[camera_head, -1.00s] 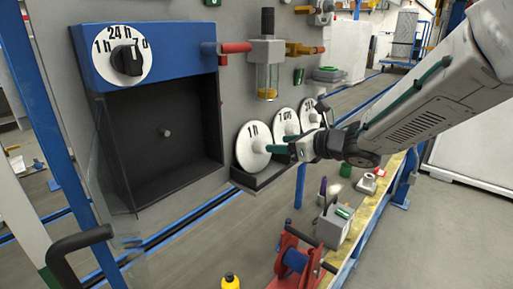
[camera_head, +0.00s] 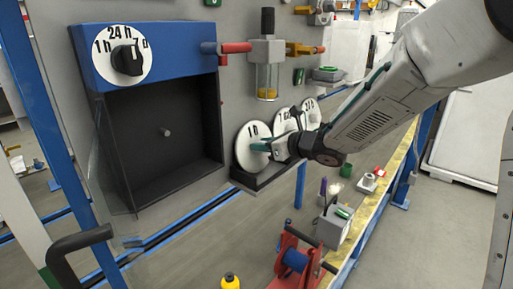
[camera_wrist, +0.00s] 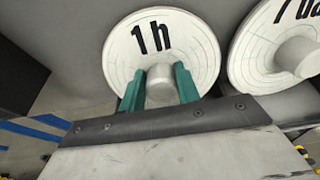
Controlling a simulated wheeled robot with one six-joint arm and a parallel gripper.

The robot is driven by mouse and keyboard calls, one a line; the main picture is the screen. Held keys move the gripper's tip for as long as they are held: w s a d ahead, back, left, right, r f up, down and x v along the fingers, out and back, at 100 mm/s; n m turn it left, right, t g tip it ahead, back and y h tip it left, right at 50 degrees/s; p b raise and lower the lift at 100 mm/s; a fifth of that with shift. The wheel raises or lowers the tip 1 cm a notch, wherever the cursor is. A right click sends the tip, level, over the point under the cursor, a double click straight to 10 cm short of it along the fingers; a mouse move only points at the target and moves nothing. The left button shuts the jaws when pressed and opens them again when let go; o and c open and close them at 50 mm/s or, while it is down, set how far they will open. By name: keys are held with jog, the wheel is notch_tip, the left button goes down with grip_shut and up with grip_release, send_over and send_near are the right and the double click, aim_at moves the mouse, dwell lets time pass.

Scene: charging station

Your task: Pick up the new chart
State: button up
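Three white disc charts stand in a row on a dark ledge (camera_head: 263,180). The nearest, the "1 h" chart (camera_head: 242,150), has a pale round hub (camera_wrist: 160,80) at its middle. My gripper (camera_head: 262,146) is at this chart. In the wrist view its two green fingers (camera_wrist: 159,84) stand on either side of the hub, close to it; firm contact is not clear. The chart leans back on the ledge. The second chart (camera_head: 284,122) is partly hidden by my gripper, and the third (camera_head: 311,108) stands behind it.
Left of the charts is an open dark recorder box (camera_head: 150,150) with a blue top, a dial (camera_head: 128,58) and a central peg (camera_head: 165,132). A red valve handle (camera_head: 236,48) and glass cup (camera_head: 267,80) are above the charts. A red reel (camera_head: 295,262) stands below.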

jog(key=shift+c, duration=0.2)
jog(key=shift+s+d+r, duration=0.1)
jog(key=shift+d+r, duration=0.05)
jog(key=shift+r, duration=0.05)
jog(key=s+d+r, duration=1.1)
jog(key=r, duration=0.1)
jog(key=shift+r, duration=0.3)
dwell(0.6)
